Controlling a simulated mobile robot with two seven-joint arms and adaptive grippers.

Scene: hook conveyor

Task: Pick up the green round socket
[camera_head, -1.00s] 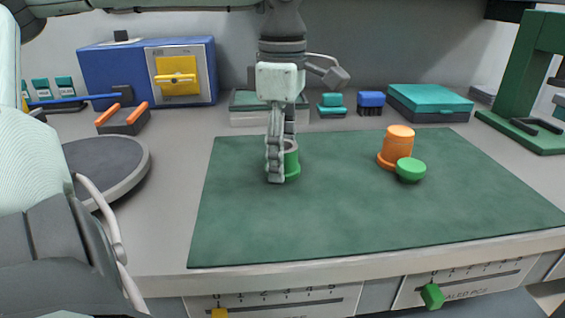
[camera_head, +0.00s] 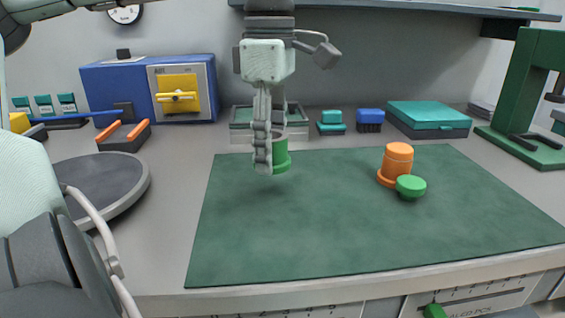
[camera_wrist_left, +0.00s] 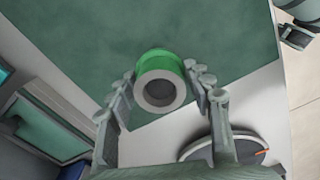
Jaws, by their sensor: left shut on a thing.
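The green round socket (camera_head: 283,160) is a short, hollow green cylinder with a wider lower rim. My left gripper (camera_head: 265,150) comes down from above and is shut on it, with a finger covering its left side in the head view. The socket appears to be held a little above the green mat (camera_head: 330,235). In the left wrist view the socket (camera_wrist_left: 160,62) shows its round open end between the two fingers of my left gripper (camera_wrist_left: 160,92).
An orange stepped cylinder (camera_head: 397,165) and a green round knob-like piece (camera_head: 410,186) stand to the right on the mat. A blue box (camera_head: 115,90), a grey-green tray (camera_head: 240,130) and a teal case (camera_head: 428,115) line the back. The mat's front is clear.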

